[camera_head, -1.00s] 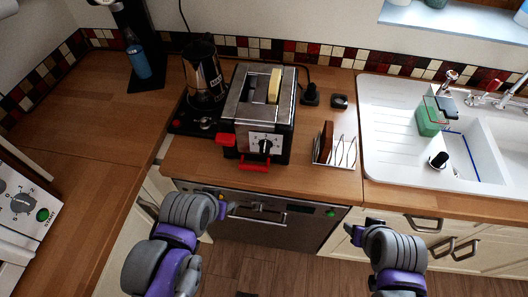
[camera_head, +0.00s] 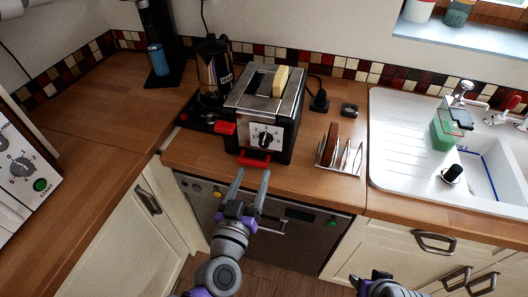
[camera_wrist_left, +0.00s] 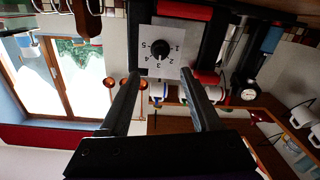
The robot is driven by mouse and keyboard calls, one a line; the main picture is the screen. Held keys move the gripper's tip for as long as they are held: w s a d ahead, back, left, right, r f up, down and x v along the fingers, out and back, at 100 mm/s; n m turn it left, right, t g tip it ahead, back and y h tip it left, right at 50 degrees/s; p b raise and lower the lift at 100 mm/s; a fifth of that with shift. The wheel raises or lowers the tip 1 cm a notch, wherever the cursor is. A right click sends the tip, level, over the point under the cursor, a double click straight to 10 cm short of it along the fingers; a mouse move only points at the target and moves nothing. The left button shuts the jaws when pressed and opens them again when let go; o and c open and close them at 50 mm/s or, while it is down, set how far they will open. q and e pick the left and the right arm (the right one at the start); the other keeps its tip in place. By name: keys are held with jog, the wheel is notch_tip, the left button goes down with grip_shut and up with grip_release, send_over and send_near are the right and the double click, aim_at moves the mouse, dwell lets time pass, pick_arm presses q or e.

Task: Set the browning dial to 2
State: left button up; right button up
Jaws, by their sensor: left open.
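The toaster (camera_head: 285,112) stands on the wooden counter, with a black browning dial (camera_head: 264,139) on its white front plate. In the left wrist view the dial (camera_wrist_left: 160,48) shows upside down with numbers 1 to 5 around it; I cannot tell where it points. My left gripper (camera_head: 253,177) is open and empty, in front of and below the dial, not touching it. Its two fingers (camera_wrist_left: 160,90) point toward the plate in the left wrist view. My right gripper (camera_head: 378,285) shows only partly at the bottom edge, away from the toaster.
A red lever (camera_head: 225,128) sits left of the dial and a red handle (camera_head: 254,161) below it. A pale bread slice (camera_head: 280,82) stands in a slot. A kettle (camera_head: 214,70) is close on the left, a toast rack (camera_head: 350,160) on the right. The dishwasher (camera_head: 305,234) is below.

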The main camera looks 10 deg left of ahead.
aim_at(263, 145)
pick_arm(q)
jog(key=w+b, duration=0.1)
jog(key=w, duration=0.9)
jog(key=shift+w, duration=0.2)
grip_shut()
